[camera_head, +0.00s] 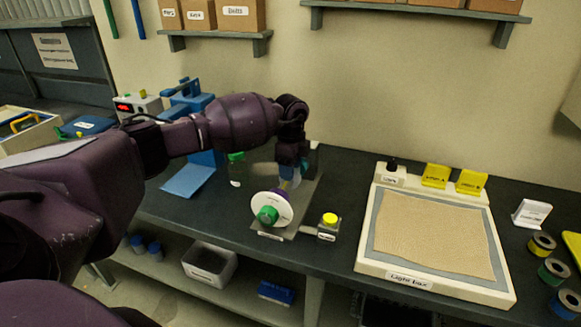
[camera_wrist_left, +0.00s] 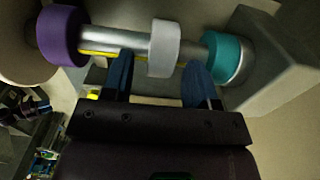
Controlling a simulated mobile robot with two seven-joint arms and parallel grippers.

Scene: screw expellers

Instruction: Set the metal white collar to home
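In the left wrist view, a white collar (camera_wrist_left: 165,48) sits around a shiny metal shaft (camera_wrist_left: 112,41), between a purple collar (camera_wrist_left: 62,36) and a teal collar (camera_wrist_left: 222,56). The teal collar is close to a grey block (camera_wrist_left: 268,62). My left gripper (camera_wrist_left: 160,82) has its two blue fingers apart, one on each side of the white collar. A gap shows on the left finger's side; I cannot tell whether the right finger touches. In the head view my left gripper (camera_head: 290,172) is over the device and hides most of the shaft. My right gripper is out of view.
A white disc with a green knob (camera_head: 268,215) is at the device's front, beside a small box with a yellow button (camera_head: 329,220). A light box (camera_head: 436,245) stands to the right. A green-capped bottle (camera_head: 236,170) and blue equipment (camera_head: 190,180) are to the left.

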